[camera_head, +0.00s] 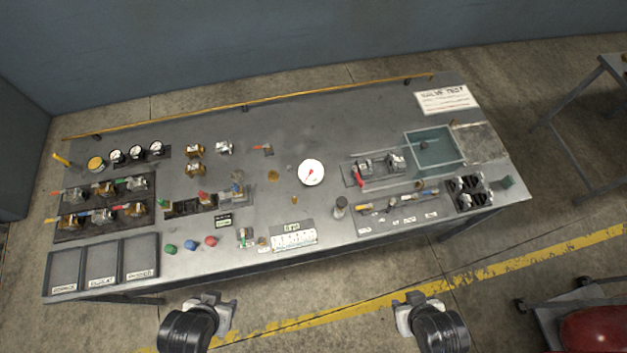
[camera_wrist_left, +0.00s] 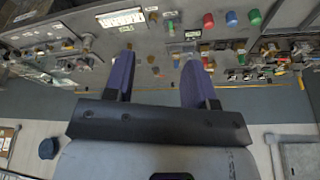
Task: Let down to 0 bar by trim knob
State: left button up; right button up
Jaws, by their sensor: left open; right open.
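A round white gauge (camera_head: 311,172) with a red needle is at the middle of the bench; its reading is too small to tell. Small brass knobs (camera_head: 295,200) and (camera_head: 273,175) sit near it; I cannot tell which is the trim knob. Green (camera_head: 170,249), blue (camera_head: 190,244) and red (camera_head: 211,240) knobs stand at the front edge; the red one also shows in the left wrist view (camera_wrist_left: 208,20). My left gripper (camera_head: 220,304) is in front of the bench, apart from it, its purple fingers (camera_wrist_left: 160,64) open and empty. My right gripper (camera_head: 407,301) is also in front, open.
The bench (camera_head: 300,115) carries valve blocks (camera_head: 103,188) at left, trays (camera_head: 102,262) at front left, a labelled panel (camera_head: 293,236) at front middle, and a clear tank (camera_head: 433,148) at right. A red cylinder (camera_head: 596,330) is at lower right. The bench's rear middle is clear.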

jog(key=shift+w+a+r, duration=0.1)
jog(key=shift+w, duration=0.25)
